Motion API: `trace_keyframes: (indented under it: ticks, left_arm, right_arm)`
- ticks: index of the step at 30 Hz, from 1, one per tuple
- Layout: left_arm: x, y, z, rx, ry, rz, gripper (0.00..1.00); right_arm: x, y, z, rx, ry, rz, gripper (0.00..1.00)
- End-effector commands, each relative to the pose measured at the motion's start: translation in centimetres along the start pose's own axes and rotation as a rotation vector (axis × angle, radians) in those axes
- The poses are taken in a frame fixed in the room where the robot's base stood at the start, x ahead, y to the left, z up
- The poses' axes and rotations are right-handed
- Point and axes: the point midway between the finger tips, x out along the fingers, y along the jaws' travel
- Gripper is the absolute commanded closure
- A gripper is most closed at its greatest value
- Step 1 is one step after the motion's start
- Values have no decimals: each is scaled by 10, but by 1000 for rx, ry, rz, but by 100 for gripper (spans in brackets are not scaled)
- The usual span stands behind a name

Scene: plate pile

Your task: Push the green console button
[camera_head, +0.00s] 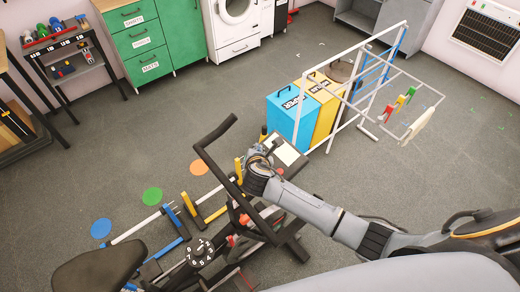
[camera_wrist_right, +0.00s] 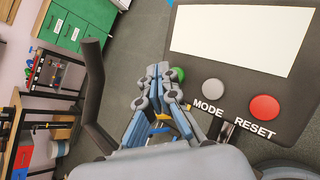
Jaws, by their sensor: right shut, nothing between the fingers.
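The green console button (camera_wrist_right: 179,73) shows in the right wrist view, at the lower left of the dark console (camera_wrist_right: 292,103). My right gripper (camera_wrist_right: 158,71) is shut and empty. In that picture its fingertips are just left of the green button and cover part of it; I cannot tell whether they touch it. A grey button (camera_wrist_right: 213,92) marked MODE and a red button (camera_wrist_right: 264,107) marked RESET sit to the right of it. In the head view my right gripper (camera_head: 266,147) is at the console's white screen (camera_head: 290,157), and the green button cannot be made out. My left gripper is not in view.
The console belongs to an exercise bike with a black handlebar (camera_head: 216,135) and saddle (camera_head: 97,272). Blue (camera_head: 288,118) and yellow (camera_head: 322,112) bins and a white drying rack (camera_head: 408,75) stand beyond it. Low hurdles and coloured floor discs lie left of the bike.

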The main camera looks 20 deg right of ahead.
Motion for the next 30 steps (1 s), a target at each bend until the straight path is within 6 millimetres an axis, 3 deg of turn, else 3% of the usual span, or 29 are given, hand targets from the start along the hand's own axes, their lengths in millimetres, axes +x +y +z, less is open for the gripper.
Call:
trace_keyframes:
  ticks: [10, 30]
  left_arm:
    - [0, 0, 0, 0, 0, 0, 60]
    - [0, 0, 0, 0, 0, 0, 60]
  right_arm:
    - [-3, 3, 2, 0, -1, 2, 100]
    - [-42, 31, 30, -1, 0, 1, 100]
